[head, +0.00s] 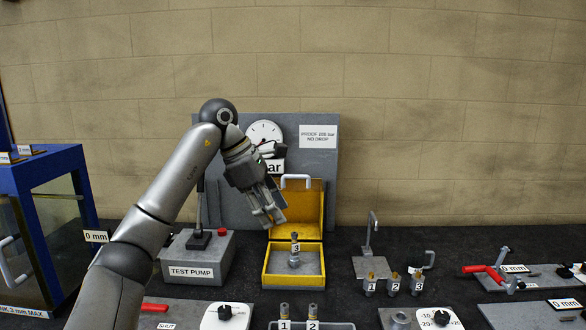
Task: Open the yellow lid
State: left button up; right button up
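The yellow lid (312,204) stands raised at the back of its yellow box (292,281), so the box is open at the top. A grey handle (296,178) sits at the lid's upper edge. A small metal part labelled 3 (295,257) stands upright inside the box. My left gripper (274,218) is above the box, in front of the lid's left side and pointing down. It hides part of the lid; whether it touches the lid is unclear. The finger gap cannot be made out, and no object shows in it. My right gripper is not in view.
A grey test pump (197,262) with a red button and lever stands left of the box. A grey panel with a gauge (264,134) rises behind. Several numbered fittings (393,284) stand right and in front. A blue-framed cabinet (40,190) is far left.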

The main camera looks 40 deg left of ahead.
aim_at(304, 195)
jog(key=i+j, duration=0.4)
jog(key=j, duration=0.15)
jog(key=i+j, duration=0.85)
jog(key=j, duration=0.2)
